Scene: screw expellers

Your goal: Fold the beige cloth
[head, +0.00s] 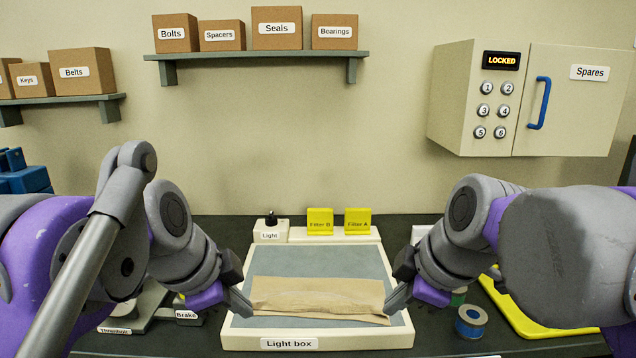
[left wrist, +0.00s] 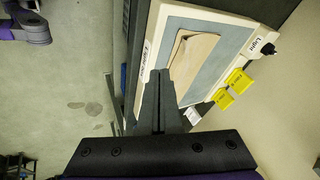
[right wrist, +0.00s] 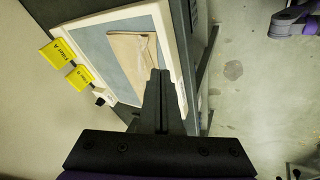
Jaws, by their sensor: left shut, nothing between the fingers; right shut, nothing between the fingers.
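The beige cloth (head: 320,298) lies on the grey surface of the light box (head: 232,330) as a wide flat strip. It looks folded over, with a layered front edge and a slightly skewed lower right corner. It also shows in the left wrist view (left wrist: 193,62) and the right wrist view (right wrist: 131,62). My left gripper (head: 246,307) is shut and empty at the cloth's left end. My right gripper (head: 392,307) is shut and empty at its right end. I cannot tell whether either fingertip touches the cloth.
Yellow Filter B (head: 320,221) and Filter A (head: 357,221) stand behind the light box, beside the Light switch (head: 270,232). A blue tape roll (head: 471,321) and a yellow tray (head: 535,325) lie to the right. A Brake-labelled device (head: 187,315) sits to the left.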

